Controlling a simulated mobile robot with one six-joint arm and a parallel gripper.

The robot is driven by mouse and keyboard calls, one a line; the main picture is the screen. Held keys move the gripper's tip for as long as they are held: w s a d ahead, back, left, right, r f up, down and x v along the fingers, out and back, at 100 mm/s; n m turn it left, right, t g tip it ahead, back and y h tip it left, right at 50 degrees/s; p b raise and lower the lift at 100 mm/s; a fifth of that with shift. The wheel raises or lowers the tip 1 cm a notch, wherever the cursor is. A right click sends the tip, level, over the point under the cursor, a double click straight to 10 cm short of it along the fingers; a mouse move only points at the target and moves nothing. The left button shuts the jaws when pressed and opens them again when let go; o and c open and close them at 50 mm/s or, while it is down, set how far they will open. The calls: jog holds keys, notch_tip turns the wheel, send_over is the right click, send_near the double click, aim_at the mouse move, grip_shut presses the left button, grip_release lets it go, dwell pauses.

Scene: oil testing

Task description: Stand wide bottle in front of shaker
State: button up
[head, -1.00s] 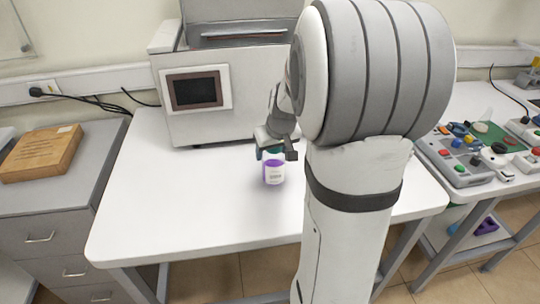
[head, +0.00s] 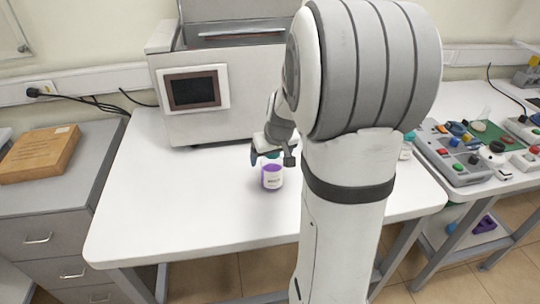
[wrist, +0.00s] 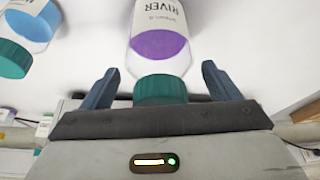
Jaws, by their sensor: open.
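A clear bottle with purple contents, a white label and a teal cap (head: 272,177) stands upright on the white table in front of the grey-white shaker (head: 240,115). I take it to be the wide bottle. My gripper (head: 272,159) is at the bottle's top, with one finger on each side. In the wrist view my gripper (wrist: 157,85) is open, and the bottle's teal cap (wrist: 160,90) lies between the fingers with gaps on both sides. The purple bottle body (wrist: 158,42) with its label reaches beyond the fingertips.
Another bottle (head: 406,149) stands at the table's right, partly behind my arm. The wrist view shows a bottle with blue contents (wrist: 35,22) at upper left. A cardboard box (head: 40,153) lies on the left cabinet. The table's front left (head: 180,215) is clear.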

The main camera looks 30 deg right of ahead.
jog(key=shift+s+r, duration=0.1)
jog(key=shift+r, duration=0.35)
jog(key=v, duration=1.1)
jog(key=s+a+f+g, duration=0.1)
jog(key=s+a+f, duration=0.1)
jog(key=s+a, duration=0.5)
jog(key=s+a+f+n, duration=0.1)
jog(key=s+a+f, duration=0.2)
jog(key=s+a, duration=0.4)
jog(key=shift+s+g, duration=0.4)
jog(key=shift+s, duration=0.3)
jog(key=shift+a, duration=0.1)
